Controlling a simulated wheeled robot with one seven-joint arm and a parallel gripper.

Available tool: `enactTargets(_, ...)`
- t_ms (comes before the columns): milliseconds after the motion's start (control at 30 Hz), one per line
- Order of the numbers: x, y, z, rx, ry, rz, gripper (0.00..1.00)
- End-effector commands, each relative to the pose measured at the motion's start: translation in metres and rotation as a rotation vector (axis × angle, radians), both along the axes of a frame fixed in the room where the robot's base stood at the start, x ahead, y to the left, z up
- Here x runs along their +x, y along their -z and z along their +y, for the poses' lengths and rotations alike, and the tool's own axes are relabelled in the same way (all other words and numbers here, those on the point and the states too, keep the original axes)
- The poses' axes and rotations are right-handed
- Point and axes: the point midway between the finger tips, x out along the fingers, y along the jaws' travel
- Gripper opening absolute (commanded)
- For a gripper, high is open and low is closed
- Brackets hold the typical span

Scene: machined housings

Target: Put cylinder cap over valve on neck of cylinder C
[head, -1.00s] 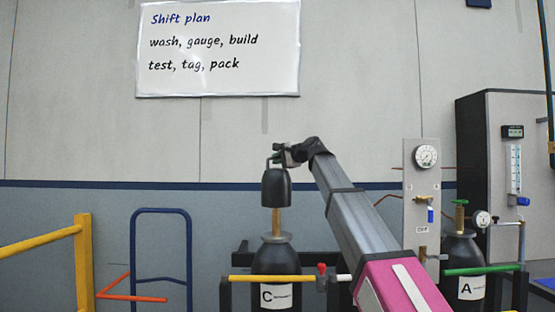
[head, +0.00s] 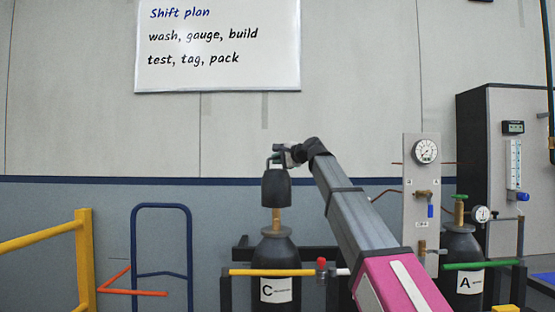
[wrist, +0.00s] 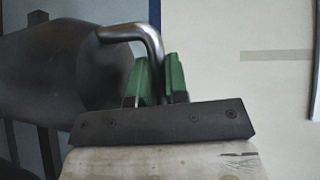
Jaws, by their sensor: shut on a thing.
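The dark cylinder cap (head: 276,188) hangs upright by the bent metal handle on its top. My gripper (head: 282,158) is shut on that handle from the right. In the wrist view the green finger pads of my gripper (wrist: 158,82) clamp the metal handle (wrist: 135,36), with the dark cap body (wrist: 45,70) at the left. Below the cap, the brass valve (head: 276,219) rises from the neck of black cylinder C (head: 276,250). The cap's rim is above the neck.
A yellow bar (head: 270,272) with a red knob crosses in front of cylinder C. A gauge panel (head: 421,190) and cylinder A (head: 461,250) with a green handwheel stand at the right. A blue hoop frame (head: 161,208) and yellow railing (head: 82,255) stand at the left.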

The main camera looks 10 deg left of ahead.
Motion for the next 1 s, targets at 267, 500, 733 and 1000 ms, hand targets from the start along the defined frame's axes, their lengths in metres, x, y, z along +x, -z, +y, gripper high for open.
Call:
enactTargets(267,0.000,0.005,0.000,0.002,0.000,0.000,0.00)
enactTargets(500,0.000,0.009,0.000,0.003,0.001,-0.001,0.00)
enactTargets(733,0.000,0.014,0.000,0.003,0.001,-0.001,0.00)
enactTargets(1000,0.000,0.020,0.000,0.003,0.001,-0.001,0.00)
